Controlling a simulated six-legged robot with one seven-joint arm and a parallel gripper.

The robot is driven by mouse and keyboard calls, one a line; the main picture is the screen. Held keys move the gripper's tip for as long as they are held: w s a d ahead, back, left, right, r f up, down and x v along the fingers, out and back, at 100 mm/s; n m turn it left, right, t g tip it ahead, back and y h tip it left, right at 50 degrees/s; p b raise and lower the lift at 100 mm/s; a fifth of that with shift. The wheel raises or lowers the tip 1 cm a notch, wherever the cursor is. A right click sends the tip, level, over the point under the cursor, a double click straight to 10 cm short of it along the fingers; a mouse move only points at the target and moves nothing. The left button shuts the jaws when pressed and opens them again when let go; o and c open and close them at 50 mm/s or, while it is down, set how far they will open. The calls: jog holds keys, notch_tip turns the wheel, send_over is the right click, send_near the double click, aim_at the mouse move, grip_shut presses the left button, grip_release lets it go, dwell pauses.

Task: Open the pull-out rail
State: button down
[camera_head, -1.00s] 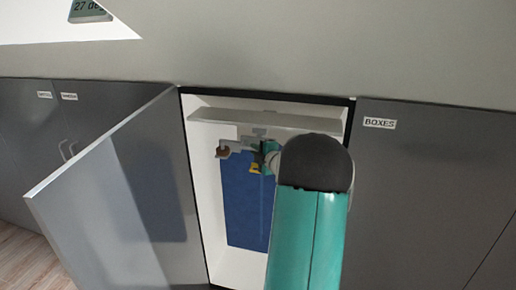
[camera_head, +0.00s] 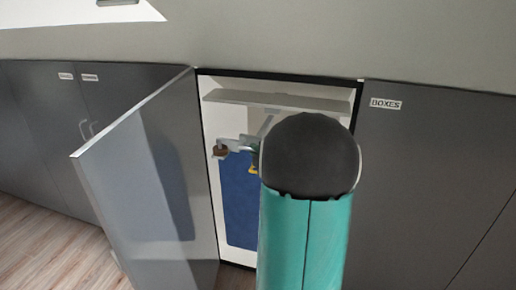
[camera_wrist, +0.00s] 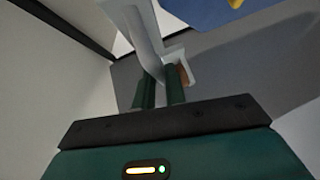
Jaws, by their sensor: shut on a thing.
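The pull-out rail (camera_head: 265,128) is a light grey bar under the shelf inside the open cupboard. Its front end has a grey bracket (camera_head: 235,143) with a brown piece (camera_head: 221,152), which also shows in the wrist view (camera_wrist: 183,75). My gripper (camera_wrist: 160,78) is shut on the rail's front end, with its dark green fingers on either side of the grey part. In the head view my arm hides most of the gripper and part of the rail.
The cupboard door (camera_head: 150,185) stands open on the left. A white shelf (camera_head: 285,100) is above the rail. A closed grey door labelled BOXES (camera_head: 430,170) is on the right. Wooden floor (camera_head: 50,240) is clear at lower left.

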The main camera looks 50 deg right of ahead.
jog(key=shift+s+a, duration=0.2)
jog(key=shift+a, duration=0.1)
jog(key=c, duration=1.7)
grip_release()
jog(key=v, duration=1.3)
jog(key=shift+s+a+r, duration=0.1)
jog(key=shift+s+a, duration=0.15)
jog(key=shift+s, duration=0.05)
